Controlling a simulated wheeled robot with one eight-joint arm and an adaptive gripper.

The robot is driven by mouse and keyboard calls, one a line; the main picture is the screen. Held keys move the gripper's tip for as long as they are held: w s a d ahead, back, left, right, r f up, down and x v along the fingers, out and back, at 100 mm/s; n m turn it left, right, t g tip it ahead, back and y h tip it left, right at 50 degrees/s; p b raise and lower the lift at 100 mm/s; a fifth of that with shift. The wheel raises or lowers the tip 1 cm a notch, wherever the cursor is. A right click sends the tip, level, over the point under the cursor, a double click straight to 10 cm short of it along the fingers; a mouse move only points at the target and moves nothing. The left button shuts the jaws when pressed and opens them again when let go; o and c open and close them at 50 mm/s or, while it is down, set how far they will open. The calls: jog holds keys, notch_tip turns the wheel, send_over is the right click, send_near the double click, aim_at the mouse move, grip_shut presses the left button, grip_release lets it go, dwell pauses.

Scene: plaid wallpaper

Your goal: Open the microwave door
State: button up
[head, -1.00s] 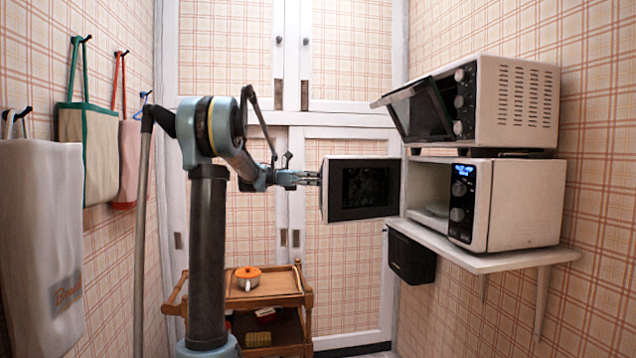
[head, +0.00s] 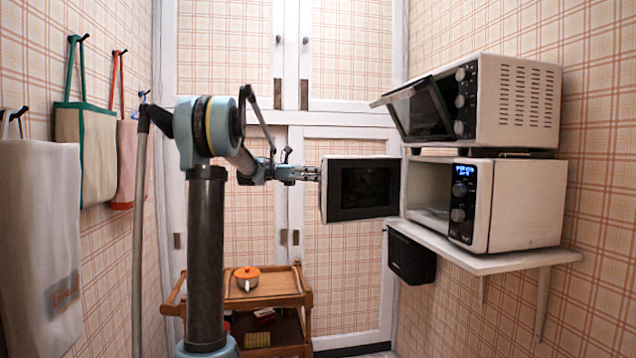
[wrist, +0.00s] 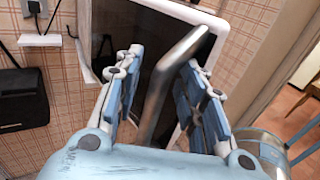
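The white microwave (head: 522,205) stands on a wall shelf at the right in the head view. Its door (head: 360,188) is swung wide open to the left, with a dark glass panel, and the cavity (head: 430,188) shows. In the wrist view the door's dark panel (wrist: 132,45) and white frame fill the middle. My gripper (head: 314,174) is at the door's outer edge. In the wrist view its two fingers (wrist: 163,78) are apart, one on each side of the grey bar handle (wrist: 181,57), with visible gaps. Contact with the handle cannot be told.
A toaster oven (head: 518,103) with a partly open door sits above the microwave. A black box (head: 411,258) hangs under the shelf (head: 490,262). A wooden cart (head: 285,287) with an orange-lidded pot (head: 247,278) stands below my arm. Bags (head: 85,150) hang at left.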

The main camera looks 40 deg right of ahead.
notch_tip(320, 180, up, 8)
jog(key=shift+r, duration=0.15)
jog(key=shift+s, duration=0.1)
jog(key=f, duration=0.2)
jog(key=f+t+y, duration=0.1)
jog(key=f, duration=0.1)
jog(key=s+a+f+n+t, duration=0.1)
jog(key=f, duration=0.1)
jog(key=shift+s+f+y, duration=0.1)
jog(key=shift+f+y, duration=0.05)
jog(key=shift+y, duration=0.15)
jog(key=shift+s+d, duration=0.1)
jog(key=shift+s, duration=0.05)
jog(key=w+d, duration=0.2)
jog(key=w, duration=0.7)
jog(key=w+d, duration=0.3)
jog(key=w, duration=0.7)
jog(key=shift+w+d, duration=0.15)
jog(key=shift+w, duration=0.05)
dwell(0.9)
jog(key=shift+f, duration=0.1)
dwell(0.4)
